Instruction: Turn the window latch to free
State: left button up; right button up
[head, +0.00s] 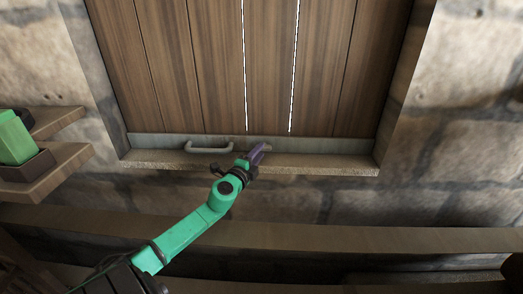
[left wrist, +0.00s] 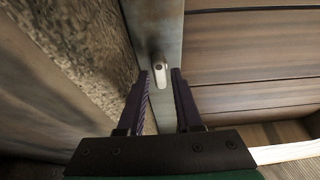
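The window latch (left wrist: 160,74) is a small pale metal lever on the grey metal bottom rail (left wrist: 158,30) of the wooden shutter. In the left wrist view it lies between the fingertips of my left gripper (left wrist: 160,76), whose two dark fingers stand apart on either side of it. I cannot tell whether either finger touches it. In the head view my left gripper (head: 257,154) is at the rail, just right of a pale bar handle (head: 209,149), and mostly covers the latch. My right gripper is not in view.
The plank shutter (head: 220,70) fills the window opening, with a stone sill (head: 320,163) below it. Wooden shelves (head: 60,165) with a green block (head: 14,138) stick out at the left. A long wooden ledge (head: 400,240) runs across below the window.

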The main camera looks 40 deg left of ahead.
pick_arm(q)
jog(key=shift+x, duration=1.1)
